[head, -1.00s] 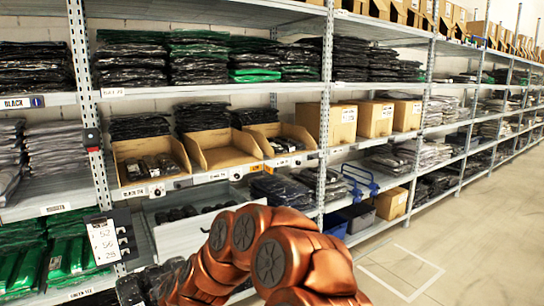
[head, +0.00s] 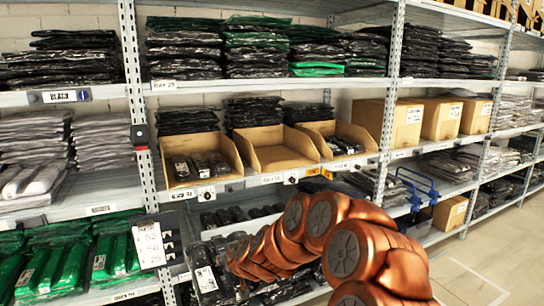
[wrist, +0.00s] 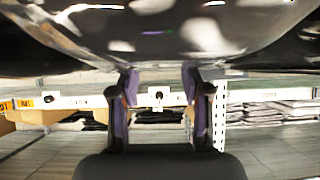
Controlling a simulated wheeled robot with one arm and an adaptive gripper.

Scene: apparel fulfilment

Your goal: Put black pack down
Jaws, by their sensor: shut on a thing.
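A glossy black plastic pack (wrist: 160,35) fills the top of the wrist view. My gripper (wrist: 160,85) has its two purple-edged fingers up against it and is shut on it. In the head view, my copper arm reaches in from the lower right toward the shelving. Black wrapped material with a white label (head: 206,279) shows at the arm's far end and appears to be the held pack. My fingers are hidden there, and I cannot tell whether the pack touches a shelf.
Open cardboard bins (head: 285,157) stand on the middle shelf, two holding black packs and the centre one looking empty. Folded black packs (head: 185,55) are stacked above. Green packs (head: 113,262) lie at lower left. A metal upright (head: 137,100) divides the bays. Floor is clear at right.

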